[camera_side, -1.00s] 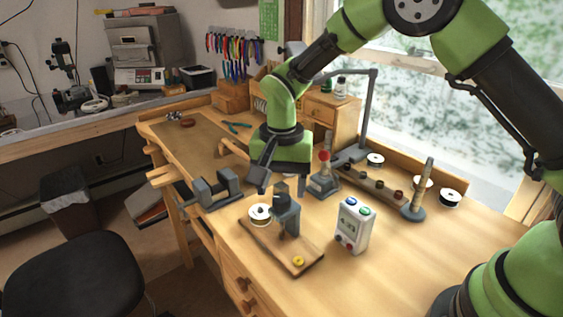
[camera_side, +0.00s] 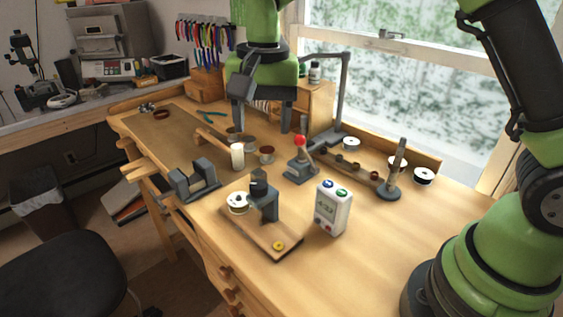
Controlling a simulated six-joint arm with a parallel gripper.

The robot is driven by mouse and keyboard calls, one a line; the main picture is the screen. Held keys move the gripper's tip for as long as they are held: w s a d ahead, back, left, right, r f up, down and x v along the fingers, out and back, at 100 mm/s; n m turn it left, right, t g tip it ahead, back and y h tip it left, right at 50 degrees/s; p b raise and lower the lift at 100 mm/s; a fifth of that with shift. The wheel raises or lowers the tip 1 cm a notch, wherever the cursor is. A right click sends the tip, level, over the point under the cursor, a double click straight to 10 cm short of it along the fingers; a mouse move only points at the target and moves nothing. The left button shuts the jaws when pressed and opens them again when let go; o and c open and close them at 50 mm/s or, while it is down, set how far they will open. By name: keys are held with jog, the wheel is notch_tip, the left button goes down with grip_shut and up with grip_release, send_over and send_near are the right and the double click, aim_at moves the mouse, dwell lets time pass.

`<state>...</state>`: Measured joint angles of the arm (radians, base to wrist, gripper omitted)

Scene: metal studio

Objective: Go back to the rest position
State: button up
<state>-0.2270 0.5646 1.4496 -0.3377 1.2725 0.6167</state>
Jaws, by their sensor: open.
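My gripper (camera_side: 262,122) hangs below the green wrist, pointing down, above the back middle of the wooden workbench (camera_side: 370,265). Its two dark fingers are spread wide apart, and nothing shows between them.
A wooden board with a dark stand (camera_side: 264,201) and a white spool (camera_side: 238,203) lies in front. Nearby are a white button box (camera_side: 333,208), a red-knobbed lever (camera_side: 300,142), a grey cradle (camera_side: 194,180) and an upright post (camera_side: 398,160). The front right bench is clear.

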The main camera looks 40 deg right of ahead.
jog(key=s+d+r+n+t+y, duration=0.1)
jog(key=s+d+r+n+t, duration=0.2)
jog(key=s+r, duration=0.6)
jog(key=s+d+n+t, duration=0.1)
jog(key=s+d+t, duration=0.1)
jog(key=s, duration=0.9)
jog(key=shift+s+d+f+n+t+y, duration=0.15)
jog(key=shift+s+d+n+t+y, duration=0.2)
jog(key=shift+t, duration=0.45)
